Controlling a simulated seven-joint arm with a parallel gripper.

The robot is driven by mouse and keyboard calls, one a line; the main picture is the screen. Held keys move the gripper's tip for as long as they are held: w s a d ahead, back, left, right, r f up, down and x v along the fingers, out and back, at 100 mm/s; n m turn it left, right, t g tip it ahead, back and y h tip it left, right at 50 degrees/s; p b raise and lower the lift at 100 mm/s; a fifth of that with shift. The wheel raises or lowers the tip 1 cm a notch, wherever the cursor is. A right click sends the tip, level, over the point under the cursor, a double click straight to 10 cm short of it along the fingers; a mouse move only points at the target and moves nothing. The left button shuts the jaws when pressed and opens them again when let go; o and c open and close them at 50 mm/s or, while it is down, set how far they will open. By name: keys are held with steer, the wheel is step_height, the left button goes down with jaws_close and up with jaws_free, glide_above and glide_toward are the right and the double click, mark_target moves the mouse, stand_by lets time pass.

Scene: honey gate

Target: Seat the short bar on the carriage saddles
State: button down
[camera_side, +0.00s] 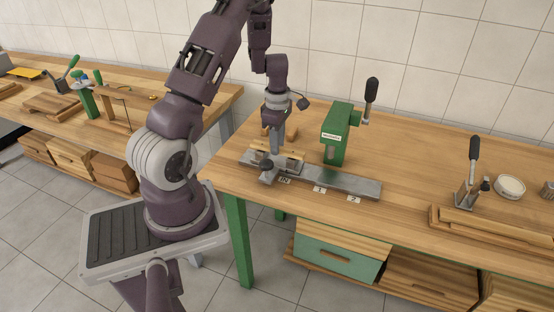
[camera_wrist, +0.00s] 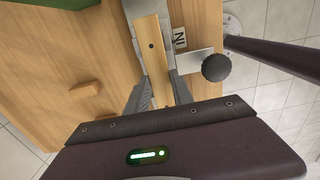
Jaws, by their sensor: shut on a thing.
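The short bar (camera_wrist: 151,45) is a pale wooden strip with a small dark hole. In the wrist view it runs lengthwise between the two fingers of my gripper (camera_wrist: 157,92), which is shut on it. In the side view my gripper (camera_side: 277,147) points down at the bar (camera_side: 292,153), low over the metal carriage (camera_side: 255,163) at the left end of the rail. The carriage's black knob (camera_wrist: 215,67) is on the right in the wrist view. The saddles are mostly hidden under the bar and fingers; I cannot tell whether the bar touches them.
The steel rail (camera_side: 345,183) runs right past a green press (camera_side: 336,138) with a black-handled lever. An "IN" label (camera_wrist: 180,37) lies beside the rail. A loose wooden block (camera_wrist: 83,88) lies to one side. A toggle clamp (camera_side: 467,190) stands farther right. Bench between is clear.

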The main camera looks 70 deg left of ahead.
steer(key=shift+f, duration=0.4)
stand_by(0.8)
steer(key=c, duration=1.3)
jaws_free()
steer(key=shift+o, duration=0.2)
steer(key=shift+r, duration=0.1)
steer(key=shift+r, duration=1.6)
steer(key=o, duration=0.6)
steer(key=shift+c, duration=0.2)
